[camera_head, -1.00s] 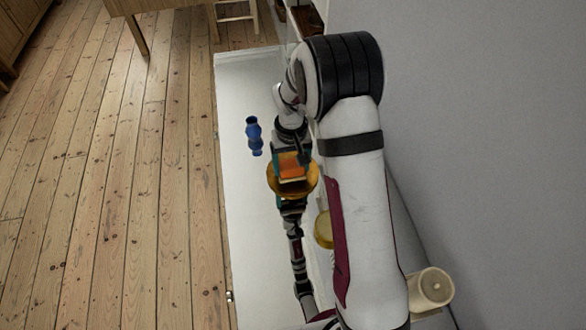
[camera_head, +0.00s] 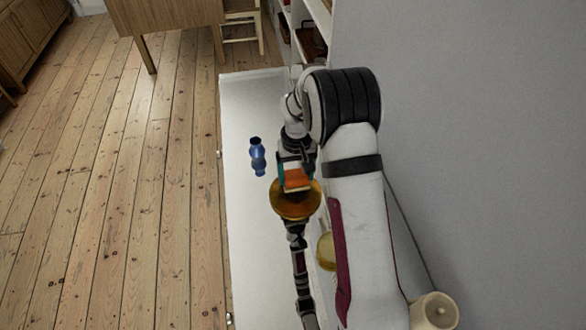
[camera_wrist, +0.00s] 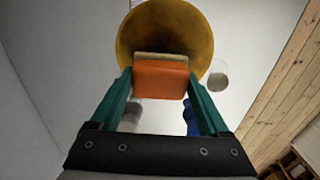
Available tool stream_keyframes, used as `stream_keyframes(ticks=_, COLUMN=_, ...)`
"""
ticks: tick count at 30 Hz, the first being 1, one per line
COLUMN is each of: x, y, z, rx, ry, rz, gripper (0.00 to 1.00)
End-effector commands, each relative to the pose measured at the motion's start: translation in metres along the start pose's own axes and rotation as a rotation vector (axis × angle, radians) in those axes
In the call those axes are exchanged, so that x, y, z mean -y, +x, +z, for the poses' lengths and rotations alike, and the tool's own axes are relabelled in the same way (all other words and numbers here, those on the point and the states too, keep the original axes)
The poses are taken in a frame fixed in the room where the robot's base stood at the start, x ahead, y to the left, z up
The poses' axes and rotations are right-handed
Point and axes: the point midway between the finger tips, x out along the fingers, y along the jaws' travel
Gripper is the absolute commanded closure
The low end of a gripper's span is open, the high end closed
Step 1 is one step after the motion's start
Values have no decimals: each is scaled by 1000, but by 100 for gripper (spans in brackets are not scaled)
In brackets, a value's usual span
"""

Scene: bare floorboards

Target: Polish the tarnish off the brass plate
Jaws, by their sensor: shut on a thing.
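The brass plate (camera_head: 298,208) is a round golden-brown disc on the white surface, below the gripper in the head view. It fills the top middle of the wrist view (camera_wrist: 205,35). My gripper (camera_head: 294,176) has teal fingers and is shut on an orange block with a tan pad (camera_head: 296,182). In the wrist view the block (camera_wrist: 160,82) sits between the fingertips, its tan edge overlapping the plate. The block hides part of the plate. I cannot tell whether the pad touches it. The plate shows darker brown and brighter gold areas.
A yellow round thing (camera_head: 326,252) is partly hidden by my arm. A cream cylinder (camera_head: 434,311) is at bottom right. A grey wall (camera_head: 460,130) is close on the right.

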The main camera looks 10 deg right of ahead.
Motion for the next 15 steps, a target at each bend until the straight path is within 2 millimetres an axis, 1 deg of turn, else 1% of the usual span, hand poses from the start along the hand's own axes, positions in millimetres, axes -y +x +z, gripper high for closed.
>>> stream_keyframes(ticks=15, x=-2, y=0, z=47, rx=-1, ry=-1, rz=1, gripper=65)
